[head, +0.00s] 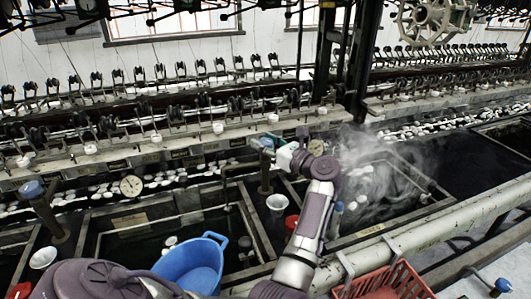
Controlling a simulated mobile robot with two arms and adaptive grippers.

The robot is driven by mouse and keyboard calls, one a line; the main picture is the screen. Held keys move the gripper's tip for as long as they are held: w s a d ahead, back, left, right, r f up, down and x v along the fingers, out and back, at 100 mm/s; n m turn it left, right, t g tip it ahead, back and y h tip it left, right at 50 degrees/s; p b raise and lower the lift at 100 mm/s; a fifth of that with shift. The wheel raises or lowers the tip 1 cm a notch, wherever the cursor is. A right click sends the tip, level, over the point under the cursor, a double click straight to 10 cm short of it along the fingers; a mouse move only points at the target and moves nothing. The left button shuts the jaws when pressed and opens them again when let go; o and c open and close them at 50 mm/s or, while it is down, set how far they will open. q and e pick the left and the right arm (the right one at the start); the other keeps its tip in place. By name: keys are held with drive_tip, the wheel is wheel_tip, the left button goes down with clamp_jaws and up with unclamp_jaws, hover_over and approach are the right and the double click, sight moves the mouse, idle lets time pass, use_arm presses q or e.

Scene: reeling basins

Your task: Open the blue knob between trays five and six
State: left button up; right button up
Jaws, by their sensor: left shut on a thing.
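A blue knob (261,143) tops a dark upright post (265,178) between two dark water basins, near the middle of the head view. My left gripper (272,147) reaches up from below and is shut on this knob; its fingers partly hide it. The basin on the left (170,225) holds dark water with few white cocoons. The basin on the right (375,195) steams and holds several cocoons. No tray numbers are readable. My right gripper is not in view.
Another blue knob (31,188) stands on a post at the left. A blue tub (192,265) and a red crate (390,285) sit in front. A white bowl (277,202) is near the post. A pale rail (440,222) runs along the front right.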

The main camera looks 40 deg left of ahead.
sight(266, 140)
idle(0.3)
use_arm(q)
drive_tip(key=o, duration=1.2)
drive_tip(key=shift+c, duration=0.2)
wheel_tip(266, 140, up, 10)
drive_tip(key=shift+f, duration=0.1)
